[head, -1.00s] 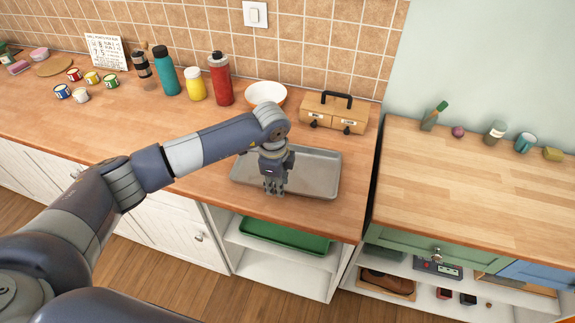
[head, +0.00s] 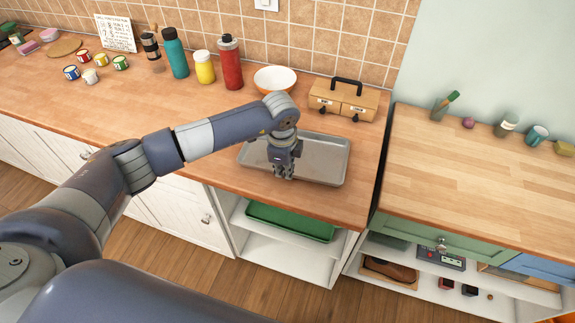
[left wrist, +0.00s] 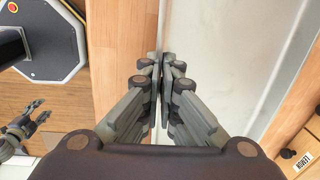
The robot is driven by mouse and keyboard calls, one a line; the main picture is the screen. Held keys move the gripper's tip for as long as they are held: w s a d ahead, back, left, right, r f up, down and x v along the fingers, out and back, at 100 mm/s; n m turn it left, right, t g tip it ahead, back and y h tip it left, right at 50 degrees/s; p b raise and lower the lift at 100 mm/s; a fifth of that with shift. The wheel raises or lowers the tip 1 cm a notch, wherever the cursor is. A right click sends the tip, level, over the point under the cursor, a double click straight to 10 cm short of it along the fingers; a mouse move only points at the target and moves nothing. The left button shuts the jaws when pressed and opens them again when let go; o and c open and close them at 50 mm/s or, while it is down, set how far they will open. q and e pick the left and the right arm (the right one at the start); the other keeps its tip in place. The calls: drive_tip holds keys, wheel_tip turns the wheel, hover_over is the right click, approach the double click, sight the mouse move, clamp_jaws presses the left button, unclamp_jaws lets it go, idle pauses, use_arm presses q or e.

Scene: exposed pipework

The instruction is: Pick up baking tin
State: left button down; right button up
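The baking tin (head: 322,163) is a shallow grey metal tray lying flat on the wooden counter in the head view. Its pale inside and long rim also show in the left wrist view (left wrist: 228,60). My left gripper (head: 285,177) points down at the tin's front rim. In the left wrist view its fingers (left wrist: 162,62) are nearly together, with the thin rim between the tips. The arm and gripper hide part of the tin's left side. My right gripper (left wrist: 40,110) shows at the left of the left wrist view, low over the floor, fingers apart and empty.
Red (head: 230,64), yellow (head: 204,68) and teal (head: 175,55) bottles stand further left. A green tray (head: 290,222) lies on the shelf below. The counter right of the tin is clear.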

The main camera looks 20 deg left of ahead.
use_arm(q)
wheel_tip(320, 180, up, 3)
drive_tip(key=shift+w+r+b, duration=0.1)
drive_tip(key=shift+b, duration=1.05)
drive_tip(key=s+d+r+b, duration=0.1)
drive_tip(key=s+b, duration=0.3)
drive_tip(key=s, duration=1.2)
drive_tip(key=shift+r, duration=0.3)
drive_tip(key=shift+s, duration=0.1)
